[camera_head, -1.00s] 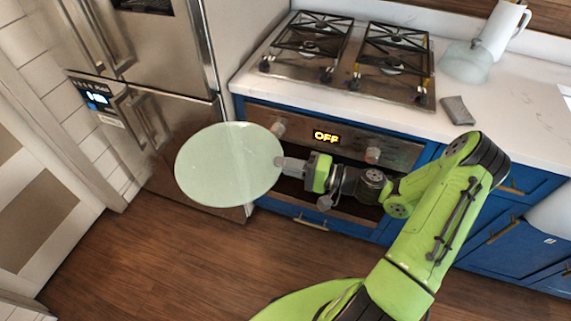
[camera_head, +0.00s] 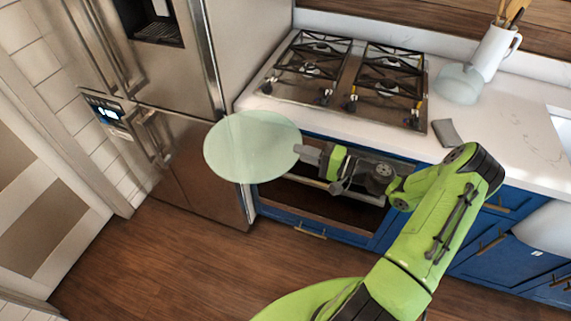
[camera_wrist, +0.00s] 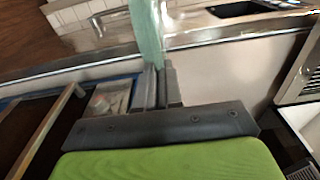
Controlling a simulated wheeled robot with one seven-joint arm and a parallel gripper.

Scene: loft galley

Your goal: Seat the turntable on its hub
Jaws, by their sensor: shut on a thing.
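The turntable (camera_head: 252,147) is a round, pale green glass plate. In the head view it is held out left of my gripper (camera_head: 312,157), in front of the fridge and the oven's left side. My gripper is shut on the plate's right edge. In the wrist view the turntable (camera_wrist: 147,35) shows nearly edge-on, running up from between the fingers of my gripper (camera_wrist: 155,88). I cannot make out the hub in any view.
The blue-framed oven (camera_head: 330,205) has a dark opening behind and below my gripper. Above it are the gas hob (camera_head: 345,80) and white counter (camera_head: 500,140), with a glass dome (camera_head: 458,85), a jug (camera_head: 494,52) and a grey pad (camera_head: 445,132). The steel fridge (camera_head: 190,140) stands left.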

